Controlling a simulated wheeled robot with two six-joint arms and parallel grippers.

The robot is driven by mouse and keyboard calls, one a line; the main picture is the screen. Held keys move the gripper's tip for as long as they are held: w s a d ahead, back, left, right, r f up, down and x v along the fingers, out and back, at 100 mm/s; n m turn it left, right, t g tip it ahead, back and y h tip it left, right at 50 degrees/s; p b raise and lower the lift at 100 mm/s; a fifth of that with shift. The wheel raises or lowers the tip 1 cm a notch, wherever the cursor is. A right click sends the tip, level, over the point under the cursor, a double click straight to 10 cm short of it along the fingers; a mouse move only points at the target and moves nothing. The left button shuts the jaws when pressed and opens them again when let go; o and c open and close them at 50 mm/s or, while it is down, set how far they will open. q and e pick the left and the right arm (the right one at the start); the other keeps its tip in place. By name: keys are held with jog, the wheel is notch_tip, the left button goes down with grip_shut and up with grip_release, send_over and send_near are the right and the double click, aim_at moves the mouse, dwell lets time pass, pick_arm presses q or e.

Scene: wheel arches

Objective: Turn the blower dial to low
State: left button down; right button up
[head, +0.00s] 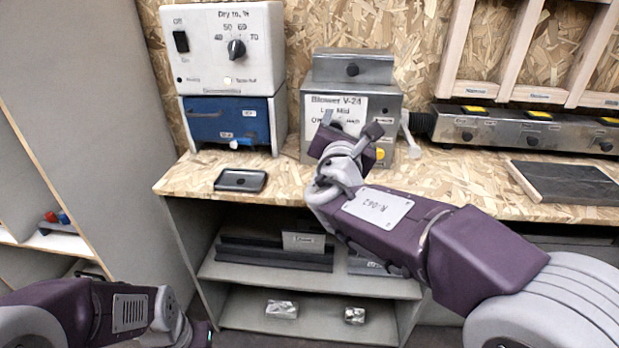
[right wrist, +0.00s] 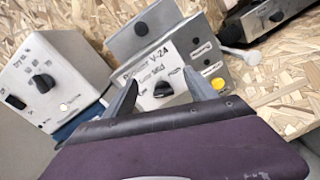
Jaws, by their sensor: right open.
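The blower (head: 380,104) is a grey metal box labelled "Blower V-24" on the bench. Its dark dial (right wrist: 163,89) shows in the right wrist view on the front panel, under a printed scale; I cannot read its setting surely. In the head view my gripper mostly covers the dial. My right gripper (head: 347,136) is open in front of the blower's panel. In the right wrist view its two fingers (right wrist: 160,78) stand to either side of the dial, apparently short of it. My left arm is low at the left of the head view, its jaws unclear.
A white dryer panel (head: 205,65) with its own knob stands on a blue unit (head: 228,122) left of the blower. A yellow button (right wrist: 217,84) and a light lever (head: 409,135) are on the blower's right. A black tray (head: 241,180) lies on the bench (head: 185,176).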

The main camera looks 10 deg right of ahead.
notch_tip(320, 180, down, 5)
jog(key=a+b, duration=0.3)
jog(key=x, duration=0.8)
jog(key=shift+w+d+f+y+b, duration=0.2)
jog(key=shift+w+d+y+b, duration=0.1)
jog(key=shift+y+b, duration=0.1)
jog(key=c, duration=1.4)
pick_arm(q)
notch_tip(320, 180, down, 15)
jog(key=b, duration=0.8)
pick_arm(e)
jog(key=shift+f+m, duration=0.2)
jog(key=shift+m, duration=4)
pick_arm(q)
jog(key=shift+d, duration=0.1)
pick_arm(e)
jog(key=shift+d, duration=0.1)
